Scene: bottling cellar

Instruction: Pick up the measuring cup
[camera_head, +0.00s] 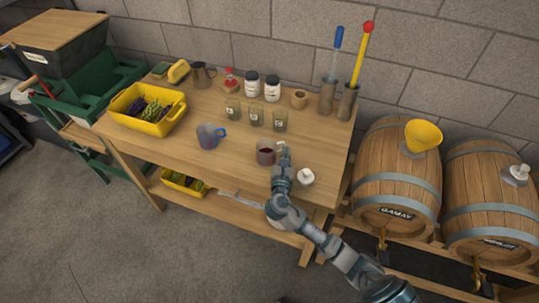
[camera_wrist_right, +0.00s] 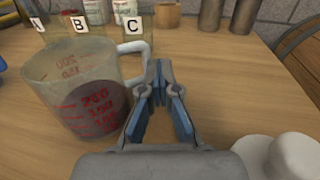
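The measuring cup (camera_wrist_right: 75,92) is clear, with red markings, a pale handle and dark red liquid inside. It stands upright on the wooden table, and in the head view it shows as a small dark-filled cup (camera_head: 265,153) near the front edge. My right gripper (camera_wrist_right: 160,68) is just right of it, its fingertips close together beside the handle (camera_wrist_right: 148,58). I cannot tell whether the handle lies between the fingers. In the head view the right gripper (camera_head: 283,156) is also at the cup's right side. My left gripper is not in view.
A white knobbed object (camera_head: 306,177) stands close to the right of my right gripper. Jars labelled A, B and C (camera_head: 256,117) stand behind. A yellow crate (camera_head: 146,109) is at the left; barrels (camera_head: 397,170) are at the right.

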